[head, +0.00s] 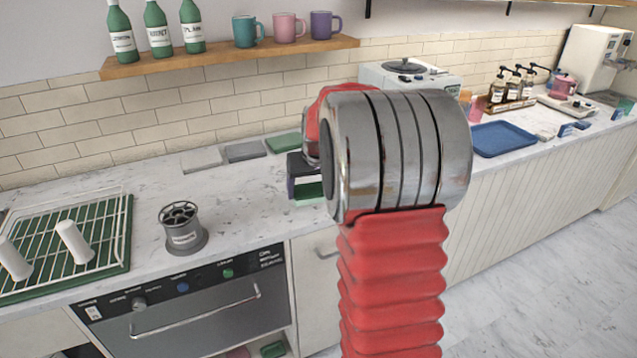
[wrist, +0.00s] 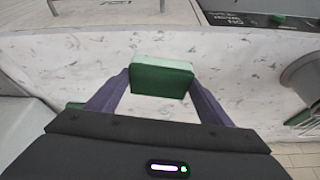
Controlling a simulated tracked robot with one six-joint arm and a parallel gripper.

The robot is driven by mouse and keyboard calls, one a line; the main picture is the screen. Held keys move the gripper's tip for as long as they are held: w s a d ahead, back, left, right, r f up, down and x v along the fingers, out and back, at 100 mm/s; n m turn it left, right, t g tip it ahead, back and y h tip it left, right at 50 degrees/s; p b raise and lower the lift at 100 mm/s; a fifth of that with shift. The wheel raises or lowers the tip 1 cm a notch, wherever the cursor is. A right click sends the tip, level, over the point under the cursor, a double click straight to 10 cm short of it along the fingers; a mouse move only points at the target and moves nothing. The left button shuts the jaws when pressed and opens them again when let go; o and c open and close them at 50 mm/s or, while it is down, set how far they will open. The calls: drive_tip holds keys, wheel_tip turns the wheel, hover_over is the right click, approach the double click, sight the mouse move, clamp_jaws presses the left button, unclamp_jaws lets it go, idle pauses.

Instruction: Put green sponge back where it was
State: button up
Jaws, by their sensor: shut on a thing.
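My gripper (head: 303,178) is shut on the green sponge (wrist: 162,78), a block held between its two purple fingers in the wrist view. In the head view the green sponge (head: 309,191) shows below the dark gripper, over the marble counter (head: 250,195). Whether it touches the counter I cannot tell. My red arm hides part of the gripper and the counter behind it. Along the back wall lie three flat pads in a row: a white one (head: 202,159), a grey one (head: 245,151) and a green one (head: 284,143), behind the gripper.
A grey cylindrical holder (head: 183,228) stands left of the gripper. An oven front (head: 200,310) is below the counter. A blue tray (head: 502,138) lies to the right. Counter around the sponge is mostly bare.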

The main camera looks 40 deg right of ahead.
drive_tip(key=shift+n+y, duration=0.3)
drive_tip(key=shift+n, duration=0.5)
drive_tip(key=a, duration=0.4)
drive_tip(key=w+a+f, duration=0.1)
drive_tip(key=a, duration=0.4)
drive_tip(key=a+f, duration=0.1)
drive_tip(key=a, duration=0.4)
drive_tip(key=shift+w+a+f, duration=0.15)
drive_tip(key=shift+w+a, duration=0.1)
drive_tip(key=shift+w, duration=0.05)
drive_tip(key=a+n+y, duration=0.1)
drive_tip(key=a+n, duration=0.1)
drive_tip(key=a, duration=1.2)
drive_tip(key=shift+s+a+f+n, duration=0.25)
drive_tip(key=shift+s+a+n, duration=0.05)
drive_tip(key=shift+s+n, duration=0.1)
drive_tip(key=shift+w+a, duration=0.1)
